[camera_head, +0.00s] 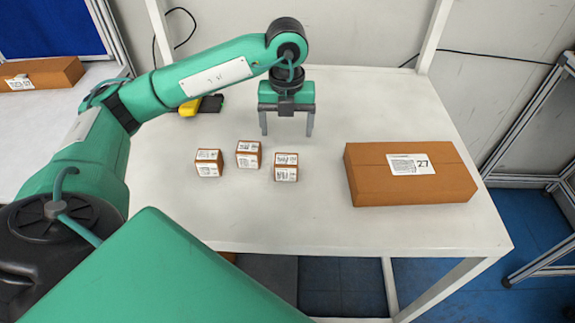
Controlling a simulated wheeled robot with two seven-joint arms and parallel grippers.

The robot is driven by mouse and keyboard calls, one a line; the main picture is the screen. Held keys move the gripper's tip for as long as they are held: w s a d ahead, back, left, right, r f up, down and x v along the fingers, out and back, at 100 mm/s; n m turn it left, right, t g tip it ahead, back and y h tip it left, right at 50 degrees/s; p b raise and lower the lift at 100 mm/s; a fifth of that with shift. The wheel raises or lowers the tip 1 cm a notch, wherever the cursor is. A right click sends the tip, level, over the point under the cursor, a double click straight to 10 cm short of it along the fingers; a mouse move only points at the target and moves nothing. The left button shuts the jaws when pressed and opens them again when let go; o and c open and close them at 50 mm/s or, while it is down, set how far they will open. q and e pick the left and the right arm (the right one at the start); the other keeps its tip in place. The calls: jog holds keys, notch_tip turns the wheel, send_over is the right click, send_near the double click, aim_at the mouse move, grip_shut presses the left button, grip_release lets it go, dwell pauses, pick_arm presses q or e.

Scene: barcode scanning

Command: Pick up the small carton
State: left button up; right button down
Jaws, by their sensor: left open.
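Three small brown cartons with white labels stand in a loose row on the white table (330,225): a left one (209,163), a middle one (248,154) and a right one (286,167). My left gripper (287,133) points down with its fingers apart and nothing between them. It is behind the right carton and to the right of the middle one, apart from both as far as I can tell. My right gripper is not in view.
A large brown box (410,190) with a label marked 27 lies on the table's right side. A yellow and black scanner-like device (200,105) lies behind my left arm. Another brown box (45,74) sits on a surface at the far left. The table's front middle is clear.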

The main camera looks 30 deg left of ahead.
aim_at(286, 160)
pick_arm(q)
notch_tip(286, 160, down, 6)
jog(key=shift+f+p, duration=0.1)
jog(key=shift+p, duration=0.4)
notch_tip(286, 160, down, 4)
jog(key=shift+s+f+p, duration=0.1)
jog(key=shift+p, duration=1)
jog(key=shift+f, duration=0.55)
jog(key=c, duration=1.1)
jog(key=shift+c, duration=0.3)
jog(key=shift+r, duration=0.1)
